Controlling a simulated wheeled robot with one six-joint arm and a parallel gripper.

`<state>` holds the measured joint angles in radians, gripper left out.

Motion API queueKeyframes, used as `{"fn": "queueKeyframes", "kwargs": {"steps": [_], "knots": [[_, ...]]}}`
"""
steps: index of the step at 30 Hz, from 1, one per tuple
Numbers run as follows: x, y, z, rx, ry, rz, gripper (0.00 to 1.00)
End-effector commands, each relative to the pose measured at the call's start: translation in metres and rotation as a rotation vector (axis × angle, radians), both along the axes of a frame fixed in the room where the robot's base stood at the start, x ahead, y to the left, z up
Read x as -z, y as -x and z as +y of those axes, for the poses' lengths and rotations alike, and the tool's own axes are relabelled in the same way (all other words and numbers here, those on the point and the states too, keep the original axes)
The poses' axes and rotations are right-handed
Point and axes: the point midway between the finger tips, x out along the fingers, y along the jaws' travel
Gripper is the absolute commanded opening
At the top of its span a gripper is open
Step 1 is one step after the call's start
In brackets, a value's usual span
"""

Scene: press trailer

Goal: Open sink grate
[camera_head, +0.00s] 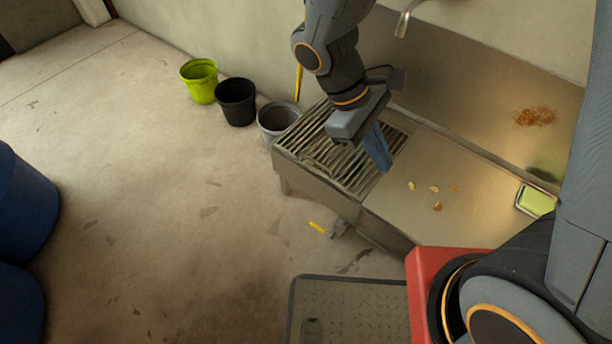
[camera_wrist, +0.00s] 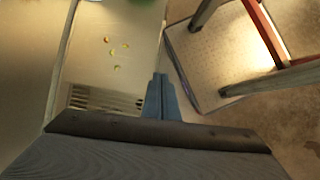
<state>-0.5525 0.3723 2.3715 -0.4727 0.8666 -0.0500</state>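The sink grate (camera_head: 325,155) is a set of dark metal bars over the left end of the steel sink unit (camera_head: 465,200). It appears to lie flat, and my arm hides part of its back right area. In the wrist view, a strip of the grate (camera_wrist: 105,100) shows left of my fingers. My gripper (camera_head: 380,158) is above the right side of the grate, its blue fingers pointing down. In the wrist view, the fingers (camera_wrist: 160,82) are together with nothing visible between them. Whether they touch the grate cannot be told.
Yellow-green food bits (camera_head: 434,189) lie on the steel top, with a sponge (camera_head: 535,201) at its right. A tap (camera_head: 403,22) hangs at the back. Green (camera_head: 200,82), black (camera_head: 237,102) and grey (camera_head: 277,119) buckets stand left of the sink. The floor further left is mostly clear.

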Motion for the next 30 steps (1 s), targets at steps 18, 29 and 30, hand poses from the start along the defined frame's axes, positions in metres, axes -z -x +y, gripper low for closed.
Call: {"fn": "queueKeyframes", "kwargs": {"steps": [18, 29, 30], "knots": [[0.188, -0.062, 0.112, -0.873, 0.470, 0.087, 0.00], [0.279, -0.070, 0.204, -1.302, 0.731, 0.019, 0.00], [0.285, -0.069, 0.211, -1.330, 0.749, 0.010, 0.00]]}}
